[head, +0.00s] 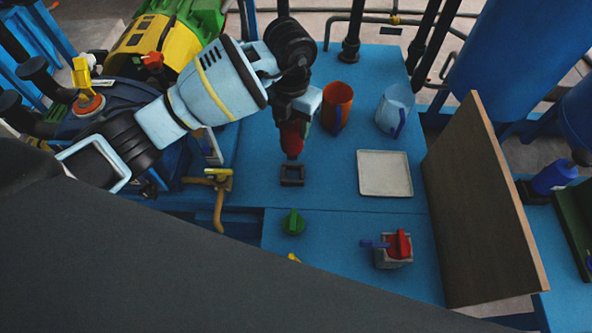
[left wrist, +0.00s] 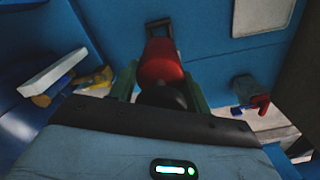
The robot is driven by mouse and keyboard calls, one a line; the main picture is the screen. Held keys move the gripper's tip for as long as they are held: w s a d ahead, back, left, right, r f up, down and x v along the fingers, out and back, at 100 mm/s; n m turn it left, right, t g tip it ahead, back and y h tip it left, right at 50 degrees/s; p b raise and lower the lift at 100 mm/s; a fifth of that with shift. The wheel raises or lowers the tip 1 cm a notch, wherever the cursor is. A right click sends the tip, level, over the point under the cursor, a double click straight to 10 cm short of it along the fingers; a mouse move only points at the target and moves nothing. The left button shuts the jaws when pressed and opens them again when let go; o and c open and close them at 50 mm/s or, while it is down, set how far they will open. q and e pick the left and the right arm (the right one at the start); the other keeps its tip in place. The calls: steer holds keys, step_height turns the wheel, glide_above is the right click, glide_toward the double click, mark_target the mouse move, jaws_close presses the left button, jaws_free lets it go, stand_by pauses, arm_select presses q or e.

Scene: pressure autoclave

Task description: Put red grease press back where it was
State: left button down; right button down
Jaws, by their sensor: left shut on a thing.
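The red grease press (head: 291,138) is in my left gripper (head: 300,112), pointing down above the blue table. In the left wrist view the press (left wrist: 160,62) sits between the green fingers of the gripper (left wrist: 160,88), red end outward. A small black square frame (head: 292,175) lies on the table just below the tip of the press in the head view. The same frame (left wrist: 159,28) shows past the red end in the left wrist view. The press appears apart from the frame, but the exact gap is hard to tell. My right gripper is not in view.
An orange cup (head: 342,93) and a pale jug (head: 396,108) stand right of the gripper. A white tray (head: 385,173) lies nearby, beside an upright brown board (head: 485,200). A green knob (head: 293,222) and a red-handled grey box (head: 393,256) are nearer. A brass valve (head: 219,182) is left.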

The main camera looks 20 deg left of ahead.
mark_target(292, 150)
arm_select(q)
steer(key=shift+f+b, duration=0.3)
steer(key=shift+f, duration=4.75)
steer(key=c, duration=0.7)
jaws_free()
steer(key=shift+o, duration=0.2)
step_height(292, 150, up, 12)
steer(key=shift+r+p, duration=0.15)
steer(key=shift+p, duration=0.3)
